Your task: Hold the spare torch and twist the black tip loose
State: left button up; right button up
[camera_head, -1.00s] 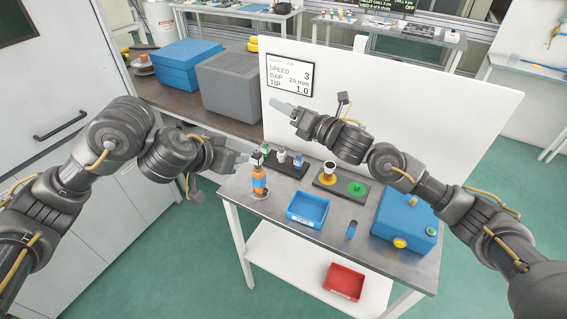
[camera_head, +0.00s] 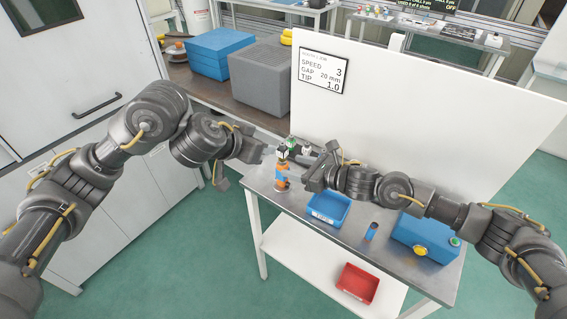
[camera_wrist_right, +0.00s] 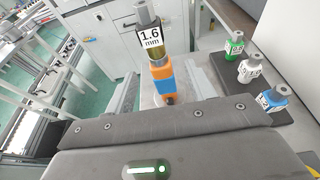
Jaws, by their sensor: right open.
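The spare torch (camera_head: 282,178), orange and blue, stands upright at the near left end of the grey table. Its black tip (camera_head: 282,152) is on top; in the right wrist view the tip (camera_wrist_right: 149,42) has a white label reading 1.6 mm. My right gripper (camera_head: 299,161) is at the torch's right side. In its wrist view the fingers are apart, one on each side of the orange and blue torch body (camera_wrist_right: 162,76), with gaps visible. My left gripper (camera_head: 264,152) reaches in from the left, close beside the torch's top; its finger opening is unclear.
Green (camera_wrist_right: 235,43), white (camera_wrist_right: 249,68) and blue-labelled (camera_wrist_right: 272,97) tips stand in a dark rack behind. A blue tray (camera_head: 328,209), a small blue-orange item (camera_head: 371,231) and a blue box (camera_head: 424,238) are on the table. A white panel (camera_head: 430,110) stands behind.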

aim_at(285, 164)
jog(key=x, duration=0.7)
jog(key=shift+w+a, duration=0.1)
